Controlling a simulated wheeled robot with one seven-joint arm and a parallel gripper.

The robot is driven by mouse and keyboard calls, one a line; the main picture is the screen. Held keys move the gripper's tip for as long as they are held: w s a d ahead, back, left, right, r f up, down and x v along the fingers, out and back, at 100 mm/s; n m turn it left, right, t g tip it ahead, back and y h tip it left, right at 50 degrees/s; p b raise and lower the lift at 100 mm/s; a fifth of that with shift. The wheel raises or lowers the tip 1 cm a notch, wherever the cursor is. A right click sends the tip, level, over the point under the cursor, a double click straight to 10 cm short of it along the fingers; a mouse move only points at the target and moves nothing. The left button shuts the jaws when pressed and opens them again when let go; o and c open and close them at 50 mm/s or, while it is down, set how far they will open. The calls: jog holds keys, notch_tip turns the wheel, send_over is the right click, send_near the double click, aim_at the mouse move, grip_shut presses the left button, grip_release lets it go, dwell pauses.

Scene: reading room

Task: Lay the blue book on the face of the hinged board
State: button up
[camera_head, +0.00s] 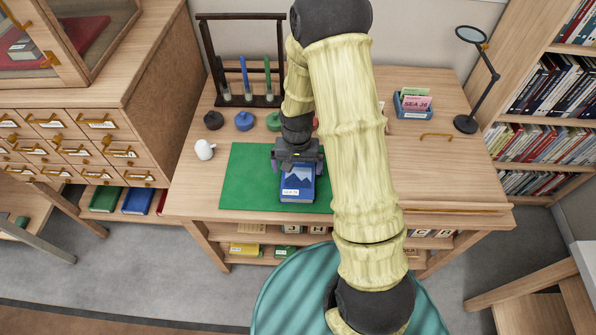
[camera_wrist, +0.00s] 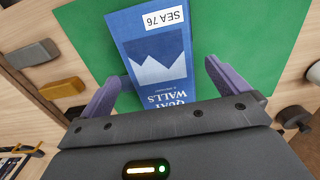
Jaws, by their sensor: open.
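The blue book (camera_head: 299,186) lies flat on a green mat (camera_head: 246,178) on the desk. Its cover has a white mountain picture and a "SEA 76" label. My gripper (camera_head: 297,165) is over the book's far end, pointing down, with its fingers apart. In the wrist view the open fingers (camera_wrist: 163,80) stand on either side of the book (camera_wrist: 155,50); I cannot tell whether they touch it. A wooden board (camera_head: 448,175) with a brass handle and a front ledge, apparently the hinged board, lies at the desk's right. My arm hides its left part.
A white object (camera_head: 205,149) stands left of the mat. Dark, blue and green round pieces line the mat's back, before a rack (camera_head: 245,98) with coloured sticks. A blue card box (camera_head: 413,105) and a magnifier stand (camera_head: 466,124) are behind the board.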

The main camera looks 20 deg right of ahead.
aim_at(298, 177)
jog(key=shift+f+p, duration=0.35)
jog(key=shift+f, duration=2.25)
jog(key=shift+s, duration=0.1)
jog(key=c, duration=1.1)
jog(key=shift+r, duration=5.05)
